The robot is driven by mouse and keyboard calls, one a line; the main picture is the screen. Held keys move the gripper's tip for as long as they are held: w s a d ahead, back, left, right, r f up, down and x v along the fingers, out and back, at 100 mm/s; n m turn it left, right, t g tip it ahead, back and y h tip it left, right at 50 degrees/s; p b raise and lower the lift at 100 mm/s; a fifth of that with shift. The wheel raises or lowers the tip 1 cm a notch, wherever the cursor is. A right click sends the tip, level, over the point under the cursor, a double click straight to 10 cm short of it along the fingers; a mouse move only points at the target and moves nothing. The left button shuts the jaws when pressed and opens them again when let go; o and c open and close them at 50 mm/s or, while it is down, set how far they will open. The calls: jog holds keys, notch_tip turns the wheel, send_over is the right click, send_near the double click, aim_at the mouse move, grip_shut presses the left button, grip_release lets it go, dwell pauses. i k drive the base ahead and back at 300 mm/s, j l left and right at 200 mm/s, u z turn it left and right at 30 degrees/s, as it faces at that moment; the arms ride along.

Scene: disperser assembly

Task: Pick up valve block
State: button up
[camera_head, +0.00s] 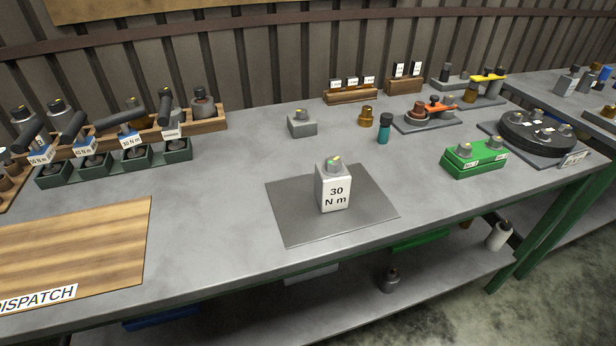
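No part is labelled as the valve block, and I cannot tell for sure which one it is. A small grey block (302,125) with a round stub on top sits behind the mat, on the bare bench. My gripper is not in view.
A brass fitting (366,117) and a teal bottle (384,130) stand right of the grey block. A green block (472,159) and a black round carousel (537,134) are farther right.

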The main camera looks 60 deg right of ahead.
aim_at(331, 191)
jog(key=k+l+u, duration=0.1)
jog(key=u, duration=0.35)
jog(key=k+l+u, duration=0.1)
jog(key=u, duration=0.35)
jog(key=k+l+u, duration=0.2)
jog(key=k+u, duration=0.2)
jog(key=k, duration=0.15)
jog(key=k+u, duration=0.35)
jog(key=k, duration=1.05)
jog(key=k+j+u, duration=0.1)
jog(key=k, duration=0.7)
